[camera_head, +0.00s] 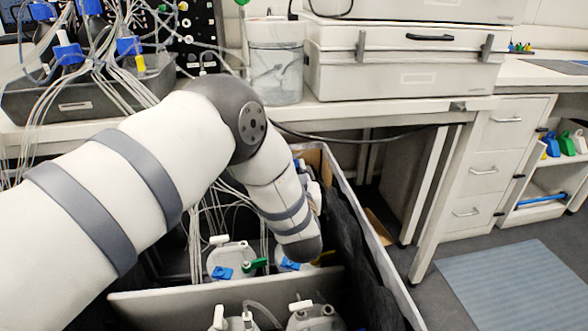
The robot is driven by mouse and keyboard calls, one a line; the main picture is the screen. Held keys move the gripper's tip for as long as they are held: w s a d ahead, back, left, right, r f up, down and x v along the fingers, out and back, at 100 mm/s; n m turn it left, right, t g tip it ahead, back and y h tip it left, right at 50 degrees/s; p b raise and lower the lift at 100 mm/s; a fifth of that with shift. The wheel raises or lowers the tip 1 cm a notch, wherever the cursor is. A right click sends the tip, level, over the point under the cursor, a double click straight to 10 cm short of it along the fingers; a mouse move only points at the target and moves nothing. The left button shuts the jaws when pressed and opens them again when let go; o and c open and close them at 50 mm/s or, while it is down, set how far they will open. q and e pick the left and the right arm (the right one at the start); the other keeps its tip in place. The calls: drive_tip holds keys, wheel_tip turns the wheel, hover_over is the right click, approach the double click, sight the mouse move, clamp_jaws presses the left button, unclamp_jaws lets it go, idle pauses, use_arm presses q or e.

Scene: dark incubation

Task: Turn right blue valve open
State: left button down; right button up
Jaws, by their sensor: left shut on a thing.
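The right blue valve (289,264) shows as a small blue piece just under the end of my left arm, inside the dark-lined box. My left gripper (303,250) points down at it and is mostly hidden behind my own wrist. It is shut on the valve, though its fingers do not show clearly. The lid under the valve is largely covered by my arm. To the left, another blue valve (222,273) and a green valve (255,264) sit on a white-lidded bottle (232,258). My right gripper is not in view.
A pale divider (190,298) crosses the box in front of the valves, with more white bottle tops (313,316) nearer. The box's right rim (365,225) runs close to my wrist. Loose tubes hang behind. A bench with a clear container (275,70) and grey cases (400,60) stands behind.

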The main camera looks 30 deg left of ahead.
use_arm(q)
drive_tip(key=shift+d+f+n+g+y, duration=0.2)
drive_tip(key=shift+n+g+y, duration=0.45)
drive_tip(key=shift+y, duration=0.25)
drive_tip(key=shift+r+n, duration=0.1)
drive_tip(key=shift+n, duration=0.15)
drive_tip(key=c, duration=1.9)
unclamp_jaws()
drive_tip(key=shift+w, duration=0.1)
drive_tip(key=v, duration=0.7)
drive_tip(key=shift+d, duration=0.25)
